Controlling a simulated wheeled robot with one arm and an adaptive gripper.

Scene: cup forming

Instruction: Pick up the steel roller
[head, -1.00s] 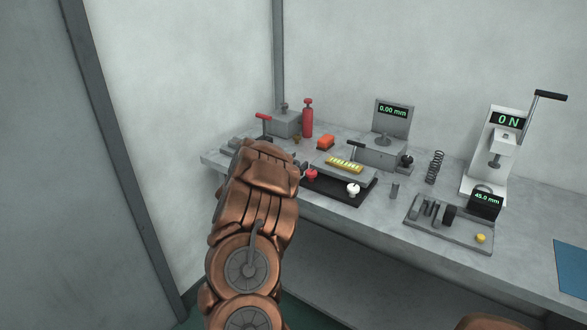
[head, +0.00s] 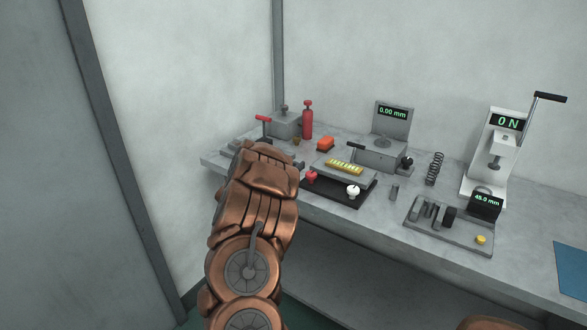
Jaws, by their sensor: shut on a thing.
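My gripper is hidden behind my copper arm, which reaches over the bench's left part; I cannot see its fingers or anything in them. A short grey metal cylinder (head: 394,191) stands upright on the bench, right of the black tray (head: 334,193) and apart from my arm. It looks like a steel roller, but I cannot tell if it is the one named. The tray carries a red-headed piece (head: 312,176) and a white-headed piece (head: 353,191). My arm covers the bench left of the tray.
A spring (head: 434,169), a roller fixture (head: 449,228) and a press (head: 490,155) stand right. A red bottle (head: 307,120) stands at the back.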

